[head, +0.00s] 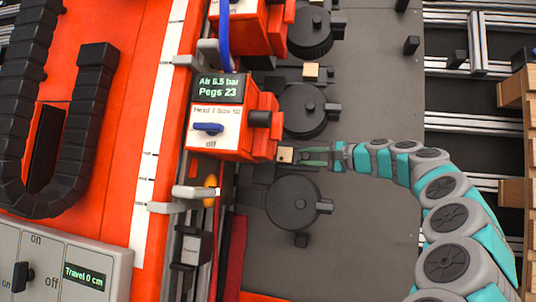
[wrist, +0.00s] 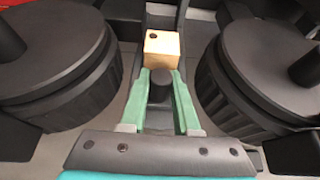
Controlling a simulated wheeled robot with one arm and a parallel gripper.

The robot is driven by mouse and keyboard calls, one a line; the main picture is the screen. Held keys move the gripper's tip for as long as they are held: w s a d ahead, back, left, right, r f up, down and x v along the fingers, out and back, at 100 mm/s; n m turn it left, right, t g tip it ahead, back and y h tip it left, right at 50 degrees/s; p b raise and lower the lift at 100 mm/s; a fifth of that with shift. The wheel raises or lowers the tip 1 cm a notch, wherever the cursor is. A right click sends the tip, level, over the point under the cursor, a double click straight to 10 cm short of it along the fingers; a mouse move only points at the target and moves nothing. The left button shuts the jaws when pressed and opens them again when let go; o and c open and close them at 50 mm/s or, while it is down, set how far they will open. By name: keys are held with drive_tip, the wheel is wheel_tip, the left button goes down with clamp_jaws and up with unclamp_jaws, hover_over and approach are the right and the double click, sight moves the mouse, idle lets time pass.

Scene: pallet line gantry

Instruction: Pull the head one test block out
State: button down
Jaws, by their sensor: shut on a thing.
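The head one test block (head: 285,155) is a small pale wooden block just right of the red head one unit (head: 232,125), whose label reads "Head 1 Size 50". My gripper (head: 302,156) reaches in from the right, with its green fingers at the block. In the wrist view the block (wrist: 162,47) has a dark hole in its top and lies at the tips of the fingers (wrist: 161,74). The gripper is shut on it. A dark round post (wrist: 160,86) shows between the fingers, and the finger contact is partly hidden.
Black round drums (head: 303,110) and (head: 293,203) stand close on both sides of my gripper. Another wooden block (head: 311,70) sits farther back. A control panel (head: 65,262) reads "Travel 0 cm". The grey plate (head: 375,95) to the right is mostly clear.

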drive_tip(key=shift+s+d+p, duration=0.15)
drive_tip(key=shift+s+d, duration=0.15)
drive_tip(key=shift+d, duration=0.6)
drive_tip(key=shift+s+d+p, duration=0.15)
drive_tip(key=shift+s+d, duration=0.1)
drive_tip(key=shift+d, duration=0.7)
drive_tip(key=shift+s+d+p, duration=0.15)
drive_tip(key=shift+s+d, duration=0.15)
drive_tip(key=shift+d, duration=0.7)
drive_tip(key=c, duration=0.7)
unclamp_jaws()
drive_tip(key=p+v, duration=0.1)
drive_tip(key=v, duration=0.8)
